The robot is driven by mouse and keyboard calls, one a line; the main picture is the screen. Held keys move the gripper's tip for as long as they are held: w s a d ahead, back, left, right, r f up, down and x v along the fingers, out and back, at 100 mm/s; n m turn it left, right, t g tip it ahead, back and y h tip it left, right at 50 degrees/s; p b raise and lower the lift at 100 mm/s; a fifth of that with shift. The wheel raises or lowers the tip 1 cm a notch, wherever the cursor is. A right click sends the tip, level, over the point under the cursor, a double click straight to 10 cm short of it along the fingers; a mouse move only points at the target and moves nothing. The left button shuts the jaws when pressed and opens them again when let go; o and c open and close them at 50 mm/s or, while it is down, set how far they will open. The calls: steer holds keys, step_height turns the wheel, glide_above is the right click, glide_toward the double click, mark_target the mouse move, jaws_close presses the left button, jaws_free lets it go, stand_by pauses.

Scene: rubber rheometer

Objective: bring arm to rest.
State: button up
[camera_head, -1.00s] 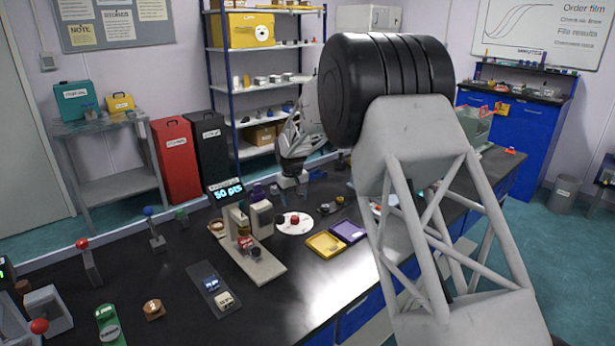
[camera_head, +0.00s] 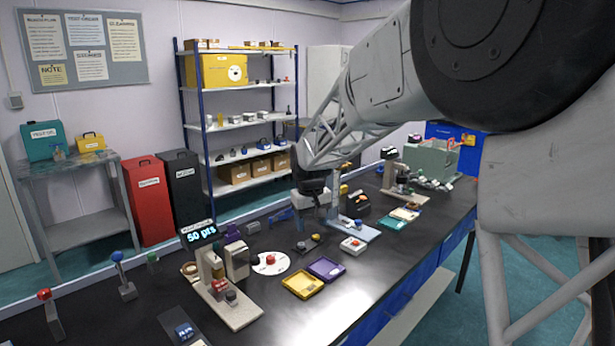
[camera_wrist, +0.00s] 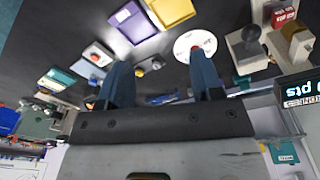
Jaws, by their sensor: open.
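My arm crosses the upper right of the head view. My gripper (camera_wrist: 162,82) shows in the wrist view as two blue fingers set apart, with nothing held between them. In the head view the dark wrist end (camera_head: 312,190) hangs over the black bench (camera_head: 370,290), behind the trays; the fingertips are hard to make out there. In the wrist view the fingers point toward a white disc with a red knob (camera_wrist: 195,47) and the bench.
A yellow tray (camera_head: 303,283) and a purple tray (camera_head: 326,268) lie on the bench. A press-like device (camera_head: 225,285) stands left beside a display (camera_head: 198,232) reading "50 pts". Shelving (camera_head: 240,125) stands behind. The front middle of the bench is clear.

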steer(key=s+d+r+m, duration=0.15)
steer(key=s+d, duration=0.25)
steer(key=s, duration=0.4)
steer(key=s+d+r, duration=0.3)
steer(key=s+d, duration=0.1)
steer(key=s, duration=0.3)
steer(key=s+d+r+m, duration=0.15)
steer(key=s+d, duration=0.25)
steer(key=s, duration=0.4)
steer(key=s+d+f+m, duration=0.1)
steer(key=s+d+f, duration=0.1)
steer(key=s, duration=0.9)
steer(key=s+d+f+t, duration=0.1)
steer(key=s+d+f, duration=0.1)
steer(key=s, duration=0.9)
steer(key=shift+s+d+f+m+t, duration=0.2)
steer(key=shift+d+m+t, duration=0.15)
steer(key=shift+d, duration=0.4)
